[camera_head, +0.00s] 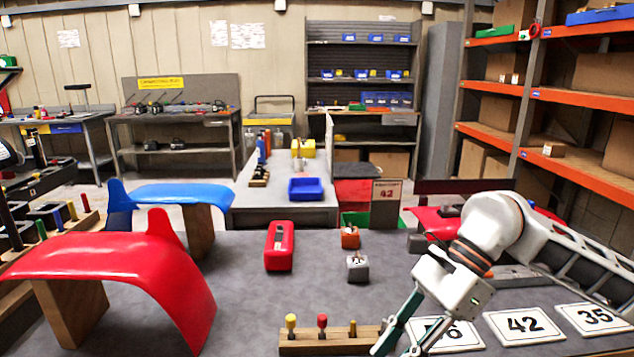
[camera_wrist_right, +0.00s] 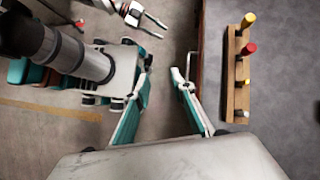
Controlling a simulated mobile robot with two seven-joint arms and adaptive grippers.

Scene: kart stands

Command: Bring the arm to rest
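My right arm comes in from the right in the head view, bent over the grey table (camera_head: 330,262). Its gripper (camera_head: 397,345) points down at the table's front edge, with the tips cut off by the frame. In the right wrist view the right gripper (camera_wrist_right: 163,72) is open, with nothing between its fingers and floor below. My left gripper (camera_wrist_right: 152,24) shows at the top of the right wrist view, its two fingers apart and empty. It is not in the head view.
A wooden peg block (camera_head: 335,344) stands left of the right gripper and shows in the wrist view (camera_wrist_right: 238,75). Number cards (camera_head: 524,325) lie to its right. A red fender (camera_head: 125,262), a red box (camera_head: 279,260) and a grey block (camera_head: 357,268) are on the table.

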